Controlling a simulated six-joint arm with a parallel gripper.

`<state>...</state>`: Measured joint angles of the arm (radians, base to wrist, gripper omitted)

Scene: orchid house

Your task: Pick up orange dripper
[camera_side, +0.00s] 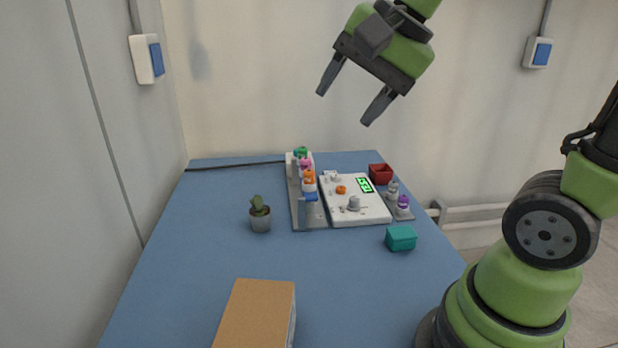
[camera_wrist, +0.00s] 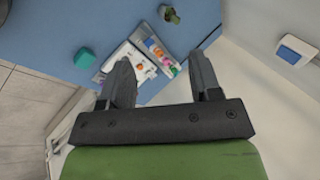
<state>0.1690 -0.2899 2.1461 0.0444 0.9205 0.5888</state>
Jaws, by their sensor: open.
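The orange dripper (camera_side: 310,177) stands at the near end of a row in a grey rack (camera_side: 308,216) on the blue table. Its top is orange, with white and blue below. A pink-topped dripper (camera_side: 305,163) and a green-topped one (camera_side: 300,152) stand behind it. My gripper (camera_side: 344,108) is open and empty, high above the table. In the wrist view its two fingers (camera_wrist: 160,58) are spread, with the rack and its coloured tops small and far beyond them.
A white device (camera_side: 371,213) with a green display and an orange knob (camera_side: 341,190) lies right of the rack. Purple and grey-topped bottles (camera_side: 403,205), a red box (camera_side: 380,173) and a teal box (camera_side: 401,238) are farther right. A potted cactus (camera_side: 260,220) stands left; a cardboard box (camera_side: 256,314) is in front.

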